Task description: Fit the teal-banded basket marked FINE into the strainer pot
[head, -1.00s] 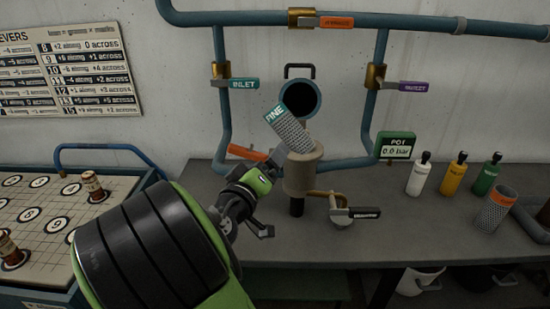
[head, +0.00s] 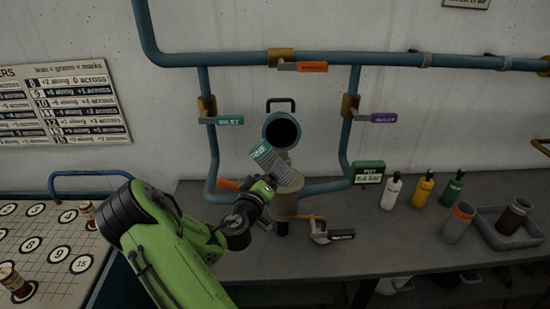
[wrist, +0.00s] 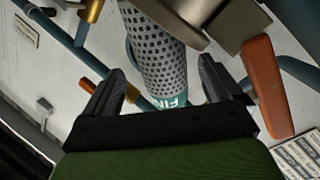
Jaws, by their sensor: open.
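The teal-banded basket (head: 269,160) is a grey perforated cylinder with FINE on its teal upper band. It stands tilted to the left at the tan strainer pot (head: 283,206), its lower end at the pot's top; I cannot tell how far it is inside. My gripper (head: 268,186) is beside the basket and pot, partly hiding them. In the wrist view the basket (wrist: 160,55) runs between my two parted fingers (wrist: 163,90), with its teal band near the palm. The fingers are open, with gaps visible beside the basket.
A round dark opening with a handle (head: 282,130) is behind the basket. Blue pipes carry the INLET lever (head: 229,120) and a purple lever (head: 383,118). A low lever valve (head: 330,234) is right of the pot. An orange-banded basket (head: 458,222) and bottles stand further right.

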